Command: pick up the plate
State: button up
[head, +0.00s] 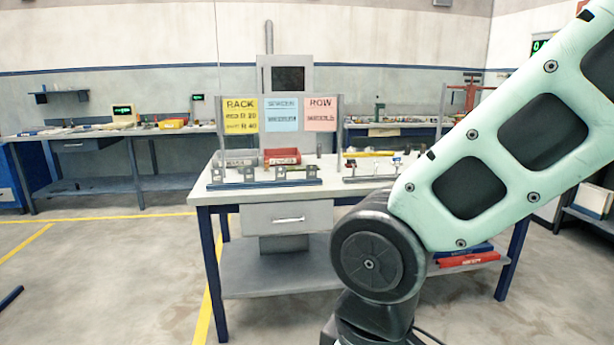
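A blue rack bar (266,183) lies along the front left of the workbench top. Several small grey metal pieces (282,173) stand on it, and one of them may be the plate; they are too small to tell apart. A second, grey rack (370,178) with small pieces, some reddish, lies to its right, partly behind my arm. My arm crosses the right side of the view. My gripper is out of view, so whether it is open or holds anything does not show.
On the workbench (225,192) are a red bin (282,157) and a grey bin (240,158). Yellow, blue and pink signs stand behind. Below are a drawer (288,218) and a shelf (270,277). Open floor lies at the left. Other benches line the back wall.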

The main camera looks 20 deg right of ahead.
aim_at(280, 175)
jog(key=z, duration=7.2)
jog(key=k+z, duration=0.1)
jog(key=z, duration=0.35)
jog(key=l+z, duration=0.1)
jog(key=z, duration=0.3)
jog(key=k+z, duration=0.1)
jog(key=z, duration=0.35)
jog(key=l+z, duration=0.15)
jog(key=z, duration=0.3)
jog(key=l+z, duration=0.25)
jog(key=z, duration=0.15)
jog(key=l+z, duration=0.95)
jog(key=z, duration=0.15)
